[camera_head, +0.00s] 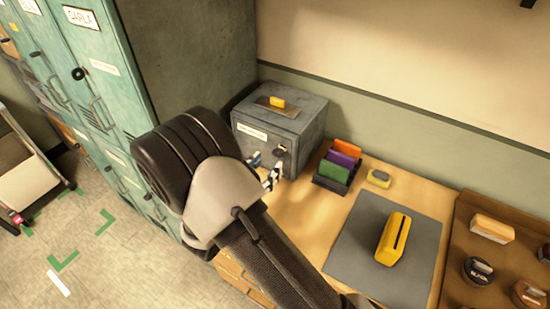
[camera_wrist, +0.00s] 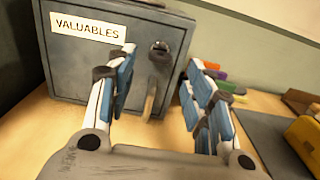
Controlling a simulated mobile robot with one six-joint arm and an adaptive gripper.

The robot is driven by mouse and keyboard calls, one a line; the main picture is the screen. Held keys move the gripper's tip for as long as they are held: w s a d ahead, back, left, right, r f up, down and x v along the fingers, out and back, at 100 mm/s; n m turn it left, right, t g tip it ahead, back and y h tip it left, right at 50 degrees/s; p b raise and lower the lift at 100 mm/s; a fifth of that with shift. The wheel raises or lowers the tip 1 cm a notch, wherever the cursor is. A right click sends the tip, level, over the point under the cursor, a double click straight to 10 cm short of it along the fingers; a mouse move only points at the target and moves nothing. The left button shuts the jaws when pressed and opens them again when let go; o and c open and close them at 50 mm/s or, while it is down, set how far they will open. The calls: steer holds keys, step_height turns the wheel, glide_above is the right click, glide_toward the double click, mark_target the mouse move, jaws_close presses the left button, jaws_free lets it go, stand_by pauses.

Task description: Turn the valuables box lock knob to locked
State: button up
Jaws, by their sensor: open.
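The grey valuables box (camera_head: 304,132) stands on the wooden counter, with a white label on its front. In the wrist view the box (camera_wrist: 62,72) fills the upper left and its label reads VALUABLES. The lock knob (camera_wrist: 159,66) is on the right part of the front; a lever-like piece hangs down from it, slightly tilted. My gripper (camera_head: 266,164) is in front of the box. In the wrist view my gripper (camera_wrist: 160,60) is open, one blue-padded finger on each side of the knob, with gaps on both sides. Whether the fingertips reach the knob's depth is unclear.
A yellow item (camera_head: 277,102) lies on the box top. To the right are a dark holder (camera_head: 329,185) with coloured cards, a small yellow item (camera_head: 379,178), and a yellow block (camera_head: 393,239) on a grey mat (camera_head: 350,255). Teal lockers (camera_head: 95,75) stand close on the left.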

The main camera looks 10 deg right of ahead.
mark_target(282, 150)
steer(key=x, duration=0.5)
steer(key=shift+w+d+b, duration=0.2)
steer(key=shift+b, duration=0.15)
steer(key=shift+c, duration=0.5)
jaws_close()
